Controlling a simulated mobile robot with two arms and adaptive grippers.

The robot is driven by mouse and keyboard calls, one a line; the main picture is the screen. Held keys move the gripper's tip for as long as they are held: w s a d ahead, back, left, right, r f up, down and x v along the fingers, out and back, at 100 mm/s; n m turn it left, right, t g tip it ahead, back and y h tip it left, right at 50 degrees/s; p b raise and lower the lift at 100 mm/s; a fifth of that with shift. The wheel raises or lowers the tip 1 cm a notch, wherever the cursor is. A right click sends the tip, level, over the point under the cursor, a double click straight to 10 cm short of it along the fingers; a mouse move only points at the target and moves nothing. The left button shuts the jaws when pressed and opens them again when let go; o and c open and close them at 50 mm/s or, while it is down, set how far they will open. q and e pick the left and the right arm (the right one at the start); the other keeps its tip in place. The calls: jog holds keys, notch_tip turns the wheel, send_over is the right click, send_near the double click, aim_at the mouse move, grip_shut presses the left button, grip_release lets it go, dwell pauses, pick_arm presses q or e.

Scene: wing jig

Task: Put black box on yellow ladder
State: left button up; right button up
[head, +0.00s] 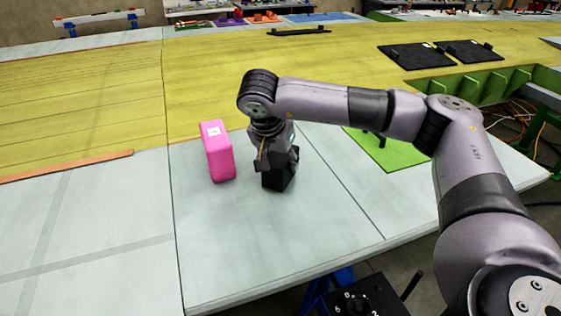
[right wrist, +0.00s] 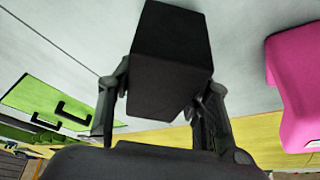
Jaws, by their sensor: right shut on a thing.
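The black box (head: 277,180) is at the middle of the grey table panel in the head view, under my right gripper (head: 279,158). My right gripper is shut on it. In the right wrist view the black box (right wrist: 170,60) sits between the two fingers of my right gripper (right wrist: 163,92). I cannot tell whether the box touches the panel or hangs just above it. I see no yellow ladder clearly in either view. My left gripper is not in view.
A pink box (head: 217,150) stands just left of the black box; it also shows in the right wrist view (right wrist: 297,85). A green plate (head: 385,150) with black handles lies to the right. Black plates (head: 415,56) lie farther back on the yellow surface (head: 270,65). The front-left panel is clear.

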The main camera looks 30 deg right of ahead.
jog(key=shift+f, duration=0.55)
jog(key=o, duration=0.8)
jog(key=shift+f, duration=0.2)
jog(key=o, duration=0.5)
jog(key=shift+r, duration=0.1)
